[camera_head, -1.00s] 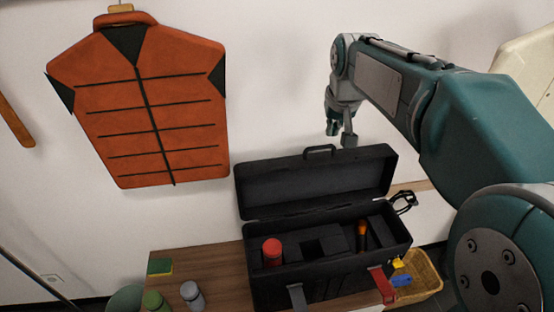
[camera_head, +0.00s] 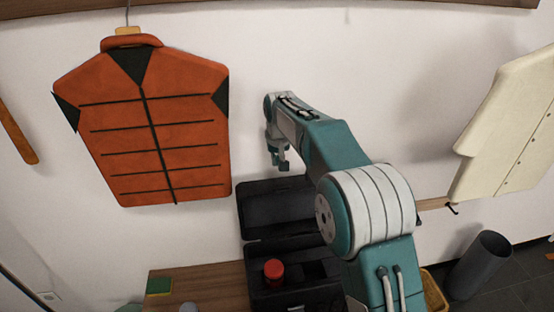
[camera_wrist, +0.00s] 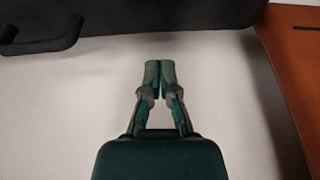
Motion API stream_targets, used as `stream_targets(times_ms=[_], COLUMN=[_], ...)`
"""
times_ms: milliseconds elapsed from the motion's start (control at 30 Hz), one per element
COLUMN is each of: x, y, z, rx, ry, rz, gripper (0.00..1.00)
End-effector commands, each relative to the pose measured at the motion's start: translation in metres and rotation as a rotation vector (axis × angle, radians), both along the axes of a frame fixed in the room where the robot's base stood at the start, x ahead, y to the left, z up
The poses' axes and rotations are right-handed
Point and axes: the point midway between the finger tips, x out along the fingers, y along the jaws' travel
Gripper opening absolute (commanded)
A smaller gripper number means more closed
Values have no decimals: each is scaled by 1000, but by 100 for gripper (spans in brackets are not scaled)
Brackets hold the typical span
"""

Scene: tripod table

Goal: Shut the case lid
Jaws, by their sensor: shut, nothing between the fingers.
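The black case (camera_head: 257,271) stands on the wooden table, with its lid (camera_head: 275,207) open and tilted up against the wall side. A red-capped item (camera_head: 273,270) sits inside the case. My arm hides the right part of the case and lid. My gripper (camera_head: 284,166) is above the lid's upper edge, by the wall, pointing down. In the wrist view my gripper (camera_wrist: 160,65) is shut and empty, with fingertips close together. The lid's dark outer face (camera_wrist: 175,15) and its handle (camera_wrist: 45,40) lie beyond the fingertips, apart from them.
An orange vest (camera_head: 155,125) hangs on the wall at left; its edge also shows in the wrist view (camera_wrist: 290,60). A cream coat (camera_head: 510,130) hangs at right. A grey bin (camera_head: 478,265) stands on the floor. A green-yellow sponge (camera_head: 159,286) lies on the table.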

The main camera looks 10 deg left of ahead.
Motion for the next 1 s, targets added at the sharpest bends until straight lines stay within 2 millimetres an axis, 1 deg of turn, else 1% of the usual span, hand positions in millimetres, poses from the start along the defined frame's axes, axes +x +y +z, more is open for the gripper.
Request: stream_targets(times_ms=[33,100,367,400,700,833,1000], x=[2,5,14,9,-16,-22,-24], y=[1,2,6,4,-7,-10,-11], z=[-11,-23,-64,-59,-57,-57,-57], rx=[-3,-2,-2,0,-1,-1,-1], ry=[4,2,2,-1,2,2,2], rz=[0,0,0,0,0,0,0], gripper=[0,0,0,0,0,0,0])
